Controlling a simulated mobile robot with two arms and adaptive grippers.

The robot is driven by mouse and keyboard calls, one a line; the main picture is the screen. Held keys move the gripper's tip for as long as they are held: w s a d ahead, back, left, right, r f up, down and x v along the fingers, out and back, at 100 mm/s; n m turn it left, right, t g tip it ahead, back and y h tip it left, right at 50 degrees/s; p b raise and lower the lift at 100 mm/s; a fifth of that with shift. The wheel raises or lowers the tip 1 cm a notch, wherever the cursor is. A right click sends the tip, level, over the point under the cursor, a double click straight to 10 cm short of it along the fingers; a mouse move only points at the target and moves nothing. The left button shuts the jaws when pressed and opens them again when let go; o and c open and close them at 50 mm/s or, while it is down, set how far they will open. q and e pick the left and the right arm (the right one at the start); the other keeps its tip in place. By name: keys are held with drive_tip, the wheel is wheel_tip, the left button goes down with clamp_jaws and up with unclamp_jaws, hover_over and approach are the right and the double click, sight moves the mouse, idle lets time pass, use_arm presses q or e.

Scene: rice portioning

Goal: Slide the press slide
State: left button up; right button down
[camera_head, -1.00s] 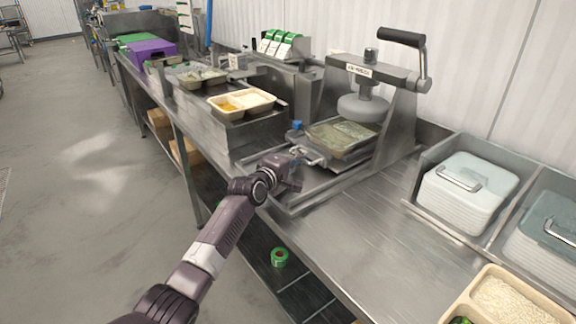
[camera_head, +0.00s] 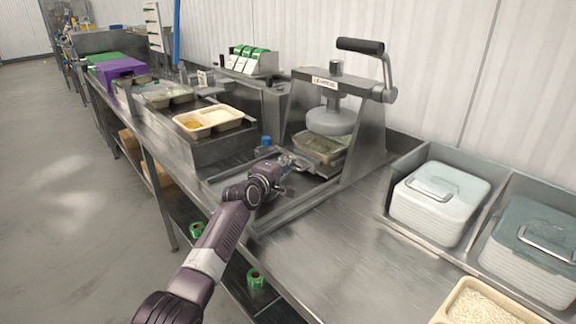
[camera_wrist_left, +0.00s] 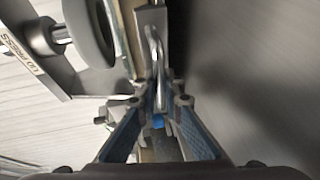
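The press (camera_head: 345,84) stands on the steel counter, with a black-gripped lever and a round grey press plate (camera_head: 331,121). The press slide (camera_head: 325,165) carries a food tray (camera_head: 320,147) with a clear greenish lid, mostly below the plate. My left gripper (camera_head: 287,163) is at the slide's near side, at its metal handle. In the left wrist view, the two fingers (camera_wrist_left: 159,100) close in on the bar handle (camera_wrist_left: 153,55) from both sides; the exact contact is blurred. The round plate also shows in that view (camera_wrist_left: 91,35). My right gripper is not in view.
A two-compartment food tray (camera_head: 209,121) rests on the conveyor at the left. Grey bins with lidded white containers (camera_head: 440,203) and a rice tray (camera_head: 484,303) are at the right. A small blue-topped item (camera_head: 266,142) stands beside the slide. The counter in front of the press is clear.

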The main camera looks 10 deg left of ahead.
use_arm(q)
drive_tip(key=shift+o, duration=1)
drive_tip(key=shift+w+d, duration=0.2)
drive_tip(key=shift+s+f, duration=0.1)
drive_tip(key=shift+s, duration=0.05)
drive_tip(key=shift+v, duration=5.95)
drive_tip(key=shift+r, duration=0.25)
